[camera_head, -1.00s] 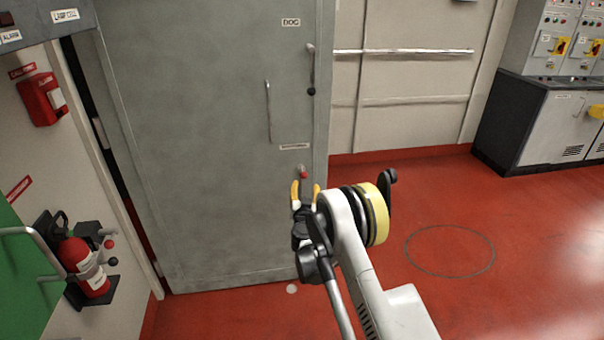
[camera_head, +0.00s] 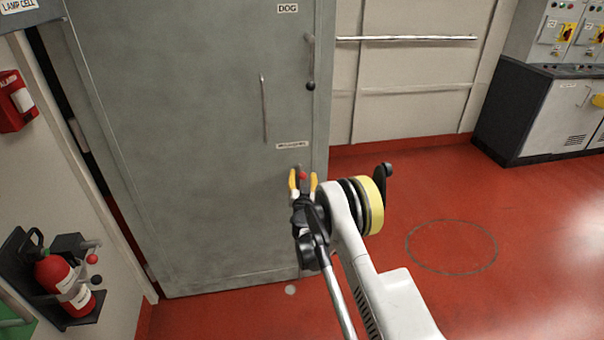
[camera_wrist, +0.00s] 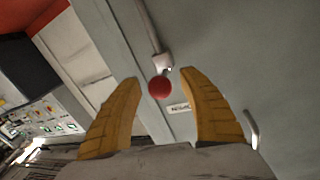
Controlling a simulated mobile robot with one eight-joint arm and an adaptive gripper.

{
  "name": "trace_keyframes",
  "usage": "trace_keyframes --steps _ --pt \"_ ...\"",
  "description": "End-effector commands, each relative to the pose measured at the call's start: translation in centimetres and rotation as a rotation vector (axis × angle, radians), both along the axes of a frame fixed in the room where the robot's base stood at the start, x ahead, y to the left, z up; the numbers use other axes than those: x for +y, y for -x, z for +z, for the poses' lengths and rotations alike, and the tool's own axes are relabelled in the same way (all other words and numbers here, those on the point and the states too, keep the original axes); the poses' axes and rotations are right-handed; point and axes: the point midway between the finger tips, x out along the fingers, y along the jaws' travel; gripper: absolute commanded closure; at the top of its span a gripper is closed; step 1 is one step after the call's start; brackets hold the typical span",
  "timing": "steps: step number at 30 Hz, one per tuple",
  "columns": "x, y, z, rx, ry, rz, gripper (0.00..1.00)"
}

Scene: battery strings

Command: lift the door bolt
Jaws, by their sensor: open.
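The grey door (camera_head: 200,130) stands at the left of the head view. The door bolt has a red knob (camera_head: 302,175) low on the door, near its right edge; the knob (camera_wrist: 160,87) and its pale bracket (camera_wrist: 163,62) also show in the wrist view. My gripper (camera_head: 302,178) is open, with its yellow fingers on either side of the knob in the head view. In the wrist view the gripper (camera_wrist: 160,90) has the knob between its fingertips, with a gap to each finger. I cannot tell the depth of the knob between them.
A long door handle (camera_head: 264,108) and a lever marked DOG (camera_head: 311,62) are higher on the door. A fire extinguisher (camera_head: 65,282) hangs at the lower left. Control cabinets (camera_head: 545,110) stand at the back right. The red floor (camera_head: 520,240) at right is clear.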

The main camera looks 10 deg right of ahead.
Motion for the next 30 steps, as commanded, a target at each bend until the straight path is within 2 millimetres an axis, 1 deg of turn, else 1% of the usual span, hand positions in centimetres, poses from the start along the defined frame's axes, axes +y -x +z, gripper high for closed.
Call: trace_keyframes --steps 5,8,9,10,14,16,19,22,24,30 --pt "0.0 0.0 0.0 0.000 0.000 0.000 0.51" --pt "0.0 0.0 0.0 0.000 0.000 0.000 0.80" --pt "0.0 0.0 0.0 0.000 0.000 0.000 0.92" --pt "0.0 0.0 0.0 0.000 0.000 0.000 1.00" --pt "0.0 0.0 0.1 0.000 0.000 -0.001 1.00" --pt "0.0 0.0 0.5 0.000 0.000 -0.001 1.00" --pt "0.0 0.0 1.9 0.000 0.000 0.000 1.00" --pt "0.0 0.0 3.8 0.000 0.001 0.000 1.00" --pt "0.0 0.0 4.6 0.000 0.001 0.000 1.00" --pt "0.0 0.0 4.6 -0.001 0.002 0.000 1.00"
